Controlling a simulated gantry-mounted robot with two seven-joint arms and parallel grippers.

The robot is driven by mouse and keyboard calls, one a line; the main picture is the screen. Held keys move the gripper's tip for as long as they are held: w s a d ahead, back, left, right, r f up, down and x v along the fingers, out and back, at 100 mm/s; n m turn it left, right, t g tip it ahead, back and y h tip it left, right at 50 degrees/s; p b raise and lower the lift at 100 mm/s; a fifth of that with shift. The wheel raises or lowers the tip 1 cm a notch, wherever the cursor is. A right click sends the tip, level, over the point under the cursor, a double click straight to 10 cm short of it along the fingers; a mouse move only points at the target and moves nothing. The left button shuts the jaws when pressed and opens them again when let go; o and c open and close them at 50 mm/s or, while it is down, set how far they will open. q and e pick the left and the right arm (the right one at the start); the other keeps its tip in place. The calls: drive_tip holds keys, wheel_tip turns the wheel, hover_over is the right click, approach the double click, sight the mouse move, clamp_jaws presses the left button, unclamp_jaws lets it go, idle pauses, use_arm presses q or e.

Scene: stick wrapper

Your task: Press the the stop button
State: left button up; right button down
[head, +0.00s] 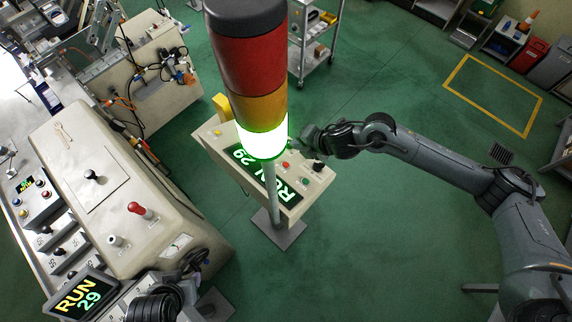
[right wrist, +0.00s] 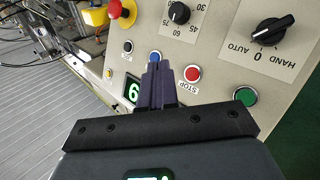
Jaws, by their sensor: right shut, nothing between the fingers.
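The red stop button (right wrist: 193,74), with a STOP label beside it, is on the beige control panel (right wrist: 224,50) in the right wrist view. In the head view the stop button (head: 285,164) is on the post-mounted panel behind the signal tower. My right gripper (head: 303,140) is over this panel, its tips partly hidden by the tower. In the right wrist view its dark fingers (right wrist: 160,70) are shut and empty, just left of the stop button and below the blue button. They appear apart from the red cap. My left gripper (head: 193,262) is dark and partly seen at lower left.
A green button (right wrist: 246,96), a blue button (right wrist: 155,56), black knobs (right wrist: 270,32) and a red mushroom button (right wrist: 122,10) surround the spot. The signal tower (head: 250,60) glows white-green at its bottom.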

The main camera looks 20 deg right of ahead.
drive_tip(key=shift+s+a+f+b, duration=0.2)
drive_tip(key=shift+a+f+b, duration=0.25)
drive_tip(key=shift+f, duration=0.35)
drive_tip(key=shift+s+a+f+b, duration=0.3)
drive_tip(key=shift+f+b, duration=0.25)
drive_tip(key=shift+f, duration=0.25)
drive_tip(key=shift+s+a+f+b, duration=0.15)
drive_tip(key=shift+a+f+b, duration=0.3)
drive_tip(key=shift+f, duration=0.35)
drive_tip(key=shift+f, duration=0.15)
drive_tip(key=shift+a+f+b, duration=0.15)
drive_tip(key=shift+f+b, duration=0.05)
drive_tip(key=shift+b, duration=0.1)
drive_tip(key=shift+s+a+f, duration=0.15)
drive_tip(key=shift+f, duration=0.25)
idle(1.0)
drive_tip(key=shift+r, duration=0.1)
drive_tip(key=shift+d+r+p, duration=0.35)
drive_tip(key=shift+r, duration=0.25)
drive_tip(key=r+p, duration=0.1)
drive_tip(key=w+d+r+p, duration=0.1)
drive_tip(key=r, duration=0.1)
drive_tip(key=d+r+p, duration=0.1)
drive_tip(key=shift+w+r+p, duration=0.2)
drive_tip(key=shift+r+p, duration=0.05)
drive_tip(key=shift+p, duration=0.05)
idle(0.4)
